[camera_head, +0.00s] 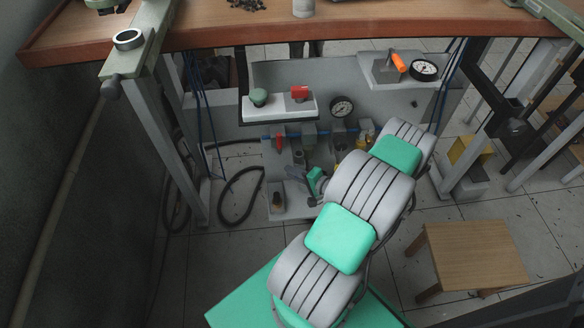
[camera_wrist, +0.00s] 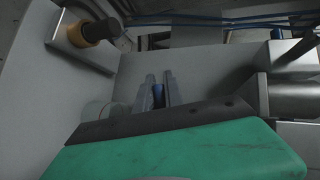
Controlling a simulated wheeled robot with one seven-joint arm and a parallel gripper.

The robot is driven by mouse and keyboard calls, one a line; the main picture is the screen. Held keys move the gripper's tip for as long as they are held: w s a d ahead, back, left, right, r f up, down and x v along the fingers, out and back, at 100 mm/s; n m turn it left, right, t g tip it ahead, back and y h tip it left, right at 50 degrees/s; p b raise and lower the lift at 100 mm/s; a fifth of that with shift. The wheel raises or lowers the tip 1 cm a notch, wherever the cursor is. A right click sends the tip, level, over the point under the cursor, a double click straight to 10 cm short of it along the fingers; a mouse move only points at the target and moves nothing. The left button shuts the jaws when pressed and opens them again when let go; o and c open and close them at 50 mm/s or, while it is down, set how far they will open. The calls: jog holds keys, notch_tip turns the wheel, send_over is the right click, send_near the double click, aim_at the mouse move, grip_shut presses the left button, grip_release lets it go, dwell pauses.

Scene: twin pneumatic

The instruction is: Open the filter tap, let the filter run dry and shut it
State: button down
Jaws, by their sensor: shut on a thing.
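My gripper (camera_wrist: 160,82) shows in the wrist view with its two grey fingers close together on a small dark blue piece (camera_wrist: 158,96). This piece looks like the tap's handle, but its full shape is hidden by the fingers and the green gripper body. A pale round shape (camera_wrist: 97,109) lies just left of the fingers, partly hidden. In the head view my arm reaches down under the bench to the pneumatic fittings (camera_head: 309,134), and the gripper is small and dark there. Whether the tap is open, and any liquid in the filter, cannot be seen.
A red-handled valve (camera_head: 279,141) and a pressure gauge (camera_head: 342,107) sit close above the gripper. A panel (camera_head: 282,113) carries a green button and red switch. A black-and-amber knob (camera_wrist: 94,30) stands left in the wrist view. A wooden stool (camera_head: 478,258) stands at right.

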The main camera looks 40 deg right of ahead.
jog(key=shift+s+d+f+n+g+h+p, duration=0.35)
jog(key=shift+f+n+g+h+p, duration=0.3)
jog(key=shift+n+g+h+p, duration=0.25)
jog(key=shift+s+d+f+n+g+h+p, duration=0.2)
jog(key=shift+d+f+n+g+h+p, duration=0.35)
jog(key=shift+g+p, duration=0.4)
jog(key=shift+f+h, duration=0.1)
jog(key=shift+h, duration=0.15)
jog(key=c, duration=1.5)
grip_release()
jog(key=shift+o, duration=0.2)
jog(key=p+v, duration=0.2)
jog(key=v, duration=0.5)
jog(key=shift+s+r, duration=0.3)
jog(key=shift+a, duration=0.1)
